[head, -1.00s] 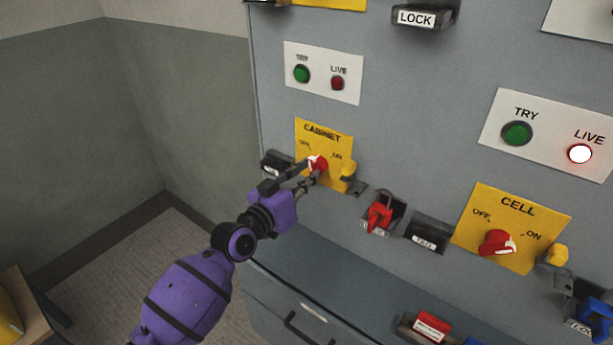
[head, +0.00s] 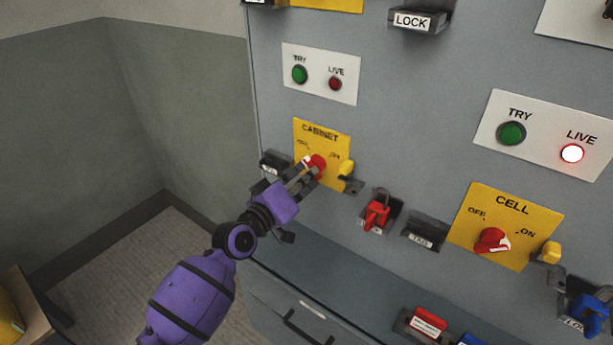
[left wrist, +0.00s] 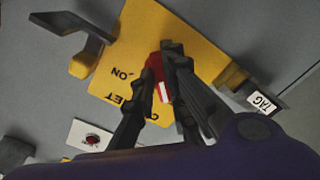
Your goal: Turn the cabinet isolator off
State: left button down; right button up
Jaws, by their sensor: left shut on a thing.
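The cabinet isolator is a red rotary knob (head: 314,161) on a yellow plate (head: 336,143) marked CABINET, with OFF at left and ON at right. My left gripper (head: 307,170) is shut on the red knob. In the left wrist view the plate (left wrist: 112,67) appears upside down. There the dark fingers (left wrist: 157,88) lie either side of the knob (left wrist: 155,71), and a white mark shows on it. The fingers hide part of the knob and the OFF label, so I cannot tell its exact setting. My right gripper is not in view.
The cabinet's LIVE lamp (head: 335,84) is dark, beside a green TRY button (head: 299,75). The CELL isolator (head: 491,240) is at right, its LIVE lamp (head: 572,153) lit. A red padlock (head: 377,213) and a TAG holder (head: 425,235) sit between the two isolators.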

pick_arm(q)
jog(key=shift+f, duration=0.1)
dwell(0.3)
jog(key=c, duration=1.8)
grip_release()
jog(key=shift+o, duration=0.2)
jog(key=v, duration=1.2)
